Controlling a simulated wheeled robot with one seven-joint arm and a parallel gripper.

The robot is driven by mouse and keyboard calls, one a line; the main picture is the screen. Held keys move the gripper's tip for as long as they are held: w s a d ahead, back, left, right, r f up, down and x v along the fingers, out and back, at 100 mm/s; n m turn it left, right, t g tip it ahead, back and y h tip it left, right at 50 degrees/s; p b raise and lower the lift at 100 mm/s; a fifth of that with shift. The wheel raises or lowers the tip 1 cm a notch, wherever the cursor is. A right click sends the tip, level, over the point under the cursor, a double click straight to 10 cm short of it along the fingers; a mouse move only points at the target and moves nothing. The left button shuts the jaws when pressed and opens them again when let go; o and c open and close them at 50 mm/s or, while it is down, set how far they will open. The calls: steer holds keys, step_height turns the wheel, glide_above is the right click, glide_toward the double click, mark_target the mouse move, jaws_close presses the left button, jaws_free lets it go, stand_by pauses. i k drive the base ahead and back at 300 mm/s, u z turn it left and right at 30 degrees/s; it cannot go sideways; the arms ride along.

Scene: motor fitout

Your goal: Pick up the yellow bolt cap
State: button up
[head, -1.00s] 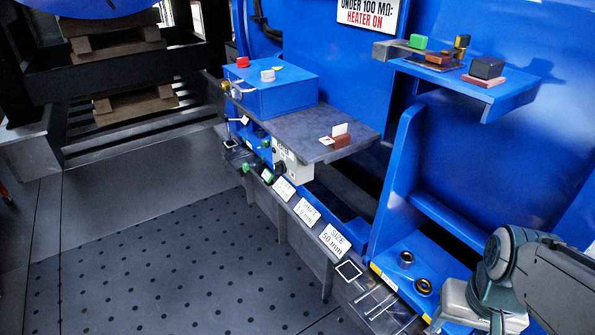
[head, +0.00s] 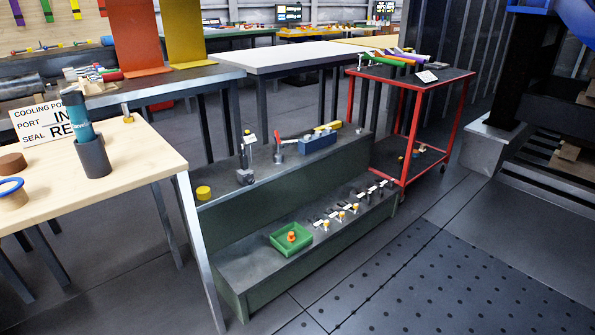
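A short yellow round piece (head: 203,192) sits at the left end of the upper step of a dark green stepped bench (head: 247,205). Several small pieces with yellow tops, one of them here (head: 341,216), stand in a row on the lower step. I cannot tell from this distance which of these is the yellow bolt cap. A green tray (head: 274,241) on the lower step holds a small orange piece (head: 291,237). My gripper is not in view.
A light wooden table (head: 140,165) stands at the left with a dark cup (head: 92,158) holding a teal tool. A red-framed cart (head: 408,140) stands right of the bench. Dotted floor (head: 430,285) at the lower right is clear.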

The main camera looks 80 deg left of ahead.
mark_target(203, 192)
steer(key=u, duration=2.95)
steer(key=i, duration=1.6)
steer(key=u, duration=0.5)
